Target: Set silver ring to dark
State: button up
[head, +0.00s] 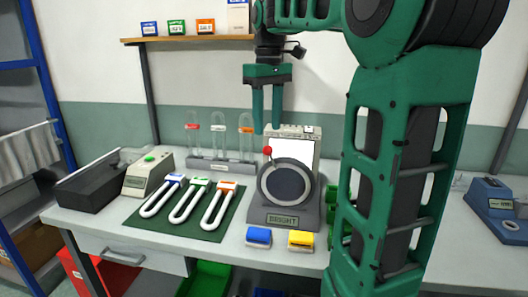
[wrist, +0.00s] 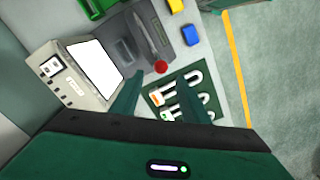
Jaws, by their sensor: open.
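The silver ring (head: 263,188) is on the front of a grey stand, around a dark disc, and a red knob (head: 267,150) sits at its upper left. The label (head: 284,220) under it reads BRIGHT. A lit white panel (head: 293,151) stands behind the ring. My gripper (head: 267,128) is open and empty, pointing down just above the red knob, apart from it as far as I can tell. In the wrist view, the red knob (wrist: 160,67) shows between the fingertips, and the ring is seen nearly edge-on.
A green mat (head: 190,226) with several white U-shaped tubes lies left of the stand. A rack (head: 220,166) of upright glass tubes stands behind. Blue (head: 258,237) and yellow (head: 300,240) blocks sit in front. A beige box (head: 148,172) is at left.

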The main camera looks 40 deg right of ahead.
aim_at(267, 149)
jog(key=shift+f, duration=4.3)
jog(key=shift+a, duration=0.1)
grip_shut()
